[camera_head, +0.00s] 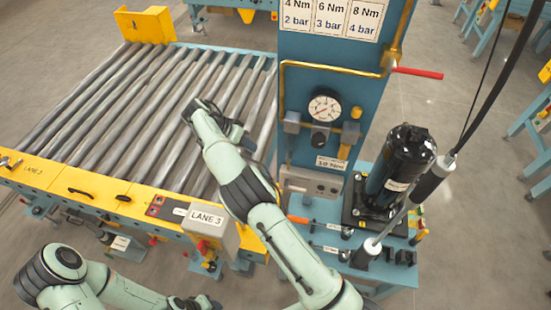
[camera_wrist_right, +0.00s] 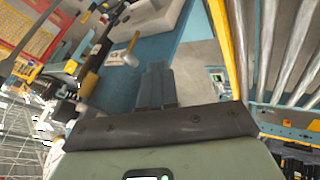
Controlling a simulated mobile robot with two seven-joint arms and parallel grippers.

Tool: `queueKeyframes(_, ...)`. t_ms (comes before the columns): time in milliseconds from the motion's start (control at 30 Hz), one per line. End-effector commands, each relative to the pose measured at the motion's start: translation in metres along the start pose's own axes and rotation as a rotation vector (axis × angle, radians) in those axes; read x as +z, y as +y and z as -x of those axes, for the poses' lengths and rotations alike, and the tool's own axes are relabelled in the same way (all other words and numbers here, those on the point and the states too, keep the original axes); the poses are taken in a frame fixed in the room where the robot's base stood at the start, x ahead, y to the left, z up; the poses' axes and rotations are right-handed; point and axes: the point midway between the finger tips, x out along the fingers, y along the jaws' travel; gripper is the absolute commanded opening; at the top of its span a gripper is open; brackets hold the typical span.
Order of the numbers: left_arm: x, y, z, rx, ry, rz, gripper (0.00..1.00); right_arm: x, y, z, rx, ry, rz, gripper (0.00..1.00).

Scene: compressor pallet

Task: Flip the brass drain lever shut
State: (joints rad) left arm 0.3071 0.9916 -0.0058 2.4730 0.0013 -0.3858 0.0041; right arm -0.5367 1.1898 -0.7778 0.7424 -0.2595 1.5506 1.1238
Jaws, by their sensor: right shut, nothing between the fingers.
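The blue panel (camera_head: 300,75) carries a pressure gauge (camera_head: 323,107). Right of and below the gauge is a brass-coloured fitting (camera_head: 348,140); I cannot tell whether it is the drain lever or how it is turned. A red handle (camera_head: 418,72) sticks out to the right from the brass pipe (camera_head: 330,68) higher up. My right gripper (camera_head: 238,132) is left of the panel, above the rollers, apart from the fitting. In the right wrist view its fingers (camera_wrist_right: 157,85) are together and empty. My left gripper (camera_head: 197,303) is low at the bottom edge, partly cut off.
The roller conveyor (camera_head: 120,95) with a yellow front rail (camera_head: 70,189) fills the left. A black compressor cylinder (camera_head: 398,165) stands right of the panel on a blue bench. A hanging tool (camera_head: 430,182) with a cable is in front of it. Open floor (camera_head: 470,120) lies further right.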

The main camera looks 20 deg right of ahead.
Motion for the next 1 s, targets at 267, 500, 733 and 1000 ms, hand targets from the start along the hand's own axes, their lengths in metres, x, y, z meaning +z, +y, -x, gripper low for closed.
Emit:
queueKeyframes(267,0.001,-0.001,-0.001,0.000,-0.002,0.000,0.43,0.001,0.000,0.001,0.002,0.001,-0.002,0.00)
queueKeyframes(500,0.001,-0.001,-0.001,0.000,-0.001,0.000,0.43,0.001,0.001,-0.014,0.004,-0.001,-0.002,0.00)
queueKeyframes(733,0.004,-0.003,-0.003,-0.002,-0.005,0.002,0.43,0.002,0.001,-0.062,0.005,-0.002,-0.002,0.00)
queueKeyframes(1000,0.022,-0.015,-0.020,-0.009,-0.026,0.009,0.43,0.004,0.013,-0.110,0.003,-0.003,-0.001,0.00)
